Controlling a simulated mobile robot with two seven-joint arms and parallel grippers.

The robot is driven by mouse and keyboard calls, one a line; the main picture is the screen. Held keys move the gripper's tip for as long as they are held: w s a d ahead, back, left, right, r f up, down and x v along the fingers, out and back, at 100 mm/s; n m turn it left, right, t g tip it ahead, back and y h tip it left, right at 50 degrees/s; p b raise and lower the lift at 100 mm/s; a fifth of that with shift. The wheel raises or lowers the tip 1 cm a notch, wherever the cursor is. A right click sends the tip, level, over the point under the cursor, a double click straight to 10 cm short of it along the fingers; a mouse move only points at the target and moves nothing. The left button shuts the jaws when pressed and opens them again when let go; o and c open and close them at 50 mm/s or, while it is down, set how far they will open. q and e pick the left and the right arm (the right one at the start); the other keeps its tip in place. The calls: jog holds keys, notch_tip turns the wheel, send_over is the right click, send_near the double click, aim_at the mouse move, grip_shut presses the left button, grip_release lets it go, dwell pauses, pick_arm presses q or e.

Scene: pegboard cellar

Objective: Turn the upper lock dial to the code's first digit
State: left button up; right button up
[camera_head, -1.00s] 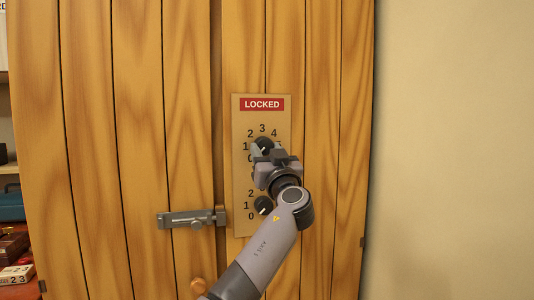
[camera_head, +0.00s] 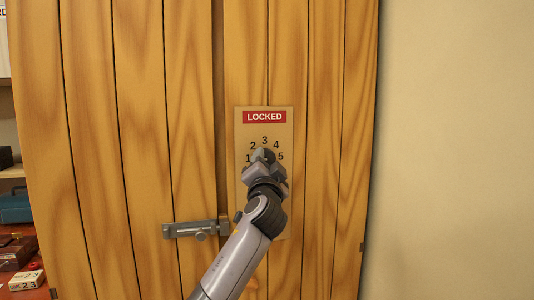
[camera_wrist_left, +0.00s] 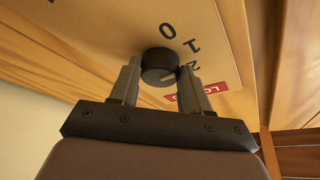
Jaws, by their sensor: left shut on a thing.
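The lock panel (camera_head: 283,190) is a tan plate on the wooden doors, with a red LOCKED sign (camera_head: 264,117) at its top. My left gripper (camera_head: 263,158) covers most of the upper dial, whose digits 2, 3, 4 and 5 show around it. In the left wrist view the black dial (camera_wrist_left: 159,64) sits between the fingertips of my left gripper (camera_wrist_left: 160,80), which is shut on it. A pale pointer line shows on the dial, roughly on the side of the 2; its exact digit is unclear. The lower dial is hidden behind my arm. My right gripper is out of view.
A grey latch bolt (camera_head: 196,229) crosses the door seam left of the panel. At the lower left, a small box with digits (camera_head: 26,280) lies on a red surface near a brown box (camera_head: 17,252). A plain wall (camera_head: 455,150) is at the right.

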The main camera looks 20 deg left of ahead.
pick_arm(q)
jog(key=m, duration=0.3)
jog(key=m+g+h, duration=0.1)
jog(key=m, duration=0.2)
jog(key=m+g+h, duration=0.1)
jog(key=m, duration=0.2)
jog(key=shift+s+a+r+p, duration=0.1)
jog(key=shift+a+r+p, duration=0.05)
jog(key=shift+r+p, duration=0.25)
jog(key=o, duration=1.1)
jog(key=shift+c, duration=0.2)
jog(key=shift+m, duration=0.3)
jog(key=b+v, duration=0.2)
jog(key=v, duration=0.5)
